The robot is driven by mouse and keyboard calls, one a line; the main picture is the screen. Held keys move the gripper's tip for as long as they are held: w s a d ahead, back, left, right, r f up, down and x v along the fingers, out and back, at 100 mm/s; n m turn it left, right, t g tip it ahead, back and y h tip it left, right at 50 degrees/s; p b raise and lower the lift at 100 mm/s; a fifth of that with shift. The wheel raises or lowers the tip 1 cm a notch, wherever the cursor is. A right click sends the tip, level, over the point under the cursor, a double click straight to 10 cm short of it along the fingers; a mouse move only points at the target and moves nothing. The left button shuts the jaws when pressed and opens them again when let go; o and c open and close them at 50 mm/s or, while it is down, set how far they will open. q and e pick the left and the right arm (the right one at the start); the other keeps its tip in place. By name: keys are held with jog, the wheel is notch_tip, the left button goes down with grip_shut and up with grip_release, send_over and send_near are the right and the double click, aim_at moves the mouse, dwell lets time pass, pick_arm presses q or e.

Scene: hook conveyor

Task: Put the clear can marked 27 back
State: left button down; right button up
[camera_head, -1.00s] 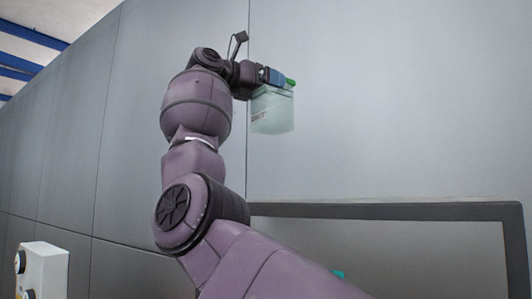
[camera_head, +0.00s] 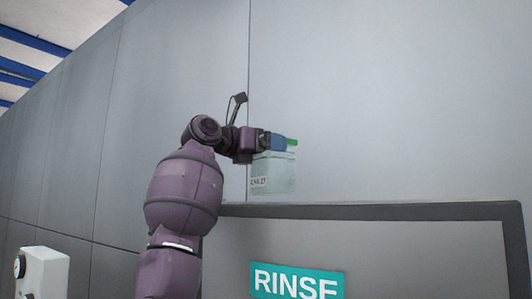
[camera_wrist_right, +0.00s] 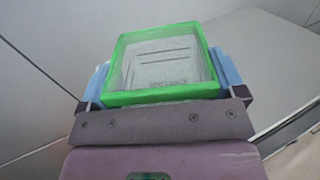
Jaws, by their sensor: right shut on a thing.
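The clear can (camera_head: 274,174) is a translucent, squarish container with a green rim and a white label on which 27 can be read. It hangs upright in the air in front of the grey wall, just above the dark frame's top edge in the head view. My right gripper (camera_head: 279,143), with blue fingers, is shut on it near the rim. In the right wrist view the can (camera_wrist_right: 163,62) shows its green square rim between the blue fingers. Its inside looks empty. My left gripper is not in view.
A dark-framed opening or panel (camera_head: 385,211) spans the lower right, with a teal RINSE sign (camera_head: 297,281) inside it. A white control box (camera_head: 45,275) stands at the lower left. The grey wall (camera_head: 400,100) above the frame is bare.

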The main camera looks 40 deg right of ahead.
jog(key=shift+w+f, duration=0.1)
jog(key=shift+f, duration=0.55)
jog(key=shift+f, duration=0.1)
jog(key=o, duration=1.5)
jog(key=shift+w+a+b, duration=0.2)
jog(key=shift+a+b, duration=0.15)
jog(key=shift+a, duration=1.65)
jog(key=shift+w+a+b, duration=0.2)
jog(key=shift+a+b, duration=0.2)
jog(key=shift+a, duration=1.6)
jog(key=shift+w+a+b, duration=0.2)
jog(key=shift+a+b, duration=0.15)
jog(key=shift+a, duration=1.65)
